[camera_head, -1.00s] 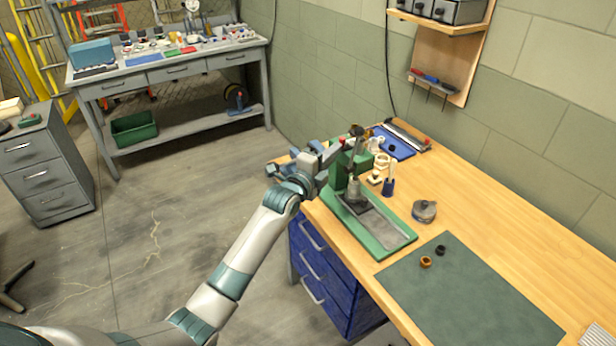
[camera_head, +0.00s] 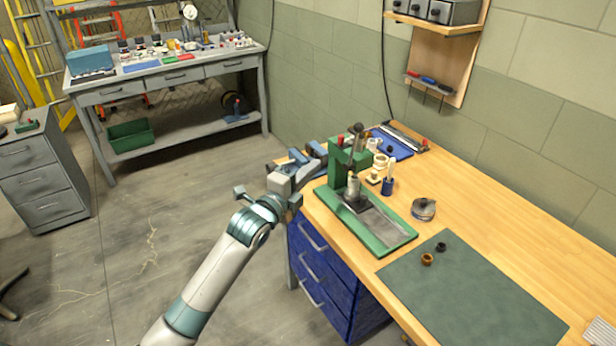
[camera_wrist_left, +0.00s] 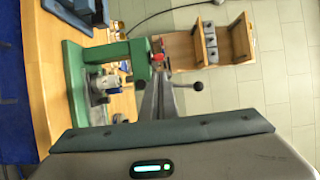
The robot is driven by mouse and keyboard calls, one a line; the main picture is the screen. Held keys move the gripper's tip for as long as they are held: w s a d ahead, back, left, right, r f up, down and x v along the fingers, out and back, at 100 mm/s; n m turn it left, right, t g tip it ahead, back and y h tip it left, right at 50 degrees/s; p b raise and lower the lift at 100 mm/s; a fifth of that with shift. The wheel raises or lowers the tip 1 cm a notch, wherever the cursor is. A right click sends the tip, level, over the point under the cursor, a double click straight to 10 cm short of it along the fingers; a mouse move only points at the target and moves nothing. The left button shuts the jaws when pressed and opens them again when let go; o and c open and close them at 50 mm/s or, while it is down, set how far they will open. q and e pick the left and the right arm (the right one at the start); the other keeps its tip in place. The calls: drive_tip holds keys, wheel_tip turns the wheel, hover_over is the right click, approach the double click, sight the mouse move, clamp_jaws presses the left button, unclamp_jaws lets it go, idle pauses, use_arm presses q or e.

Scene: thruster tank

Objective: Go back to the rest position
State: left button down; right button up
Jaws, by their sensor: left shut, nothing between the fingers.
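My left arm comes in from the lower left of the head view. My left gripper (camera_head: 309,156) is shut and empty, in the air at the left edge of the wooden bench. It is left of the green arbor press (camera_head: 340,168) and looks apart from it. The press stands upright on a green-edged base plate (camera_head: 398,240). My right gripper is in neither view.
The wooden bench (camera_head: 500,215) holds a blue cup (camera_head: 387,187), a round metal tin (camera_head: 424,209), small rings and a dark green mat (camera_head: 470,295). Blue drawers (camera_head: 320,265) stand below its left end. A grey workbench (camera_head: 160,85) stands at the back left. The floor between is clear.

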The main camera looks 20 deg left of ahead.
use_arm(q)
drive_tip(key=shift+s+a, duration=0.15)
drive_tip(key=shift+s, duration=0.5)
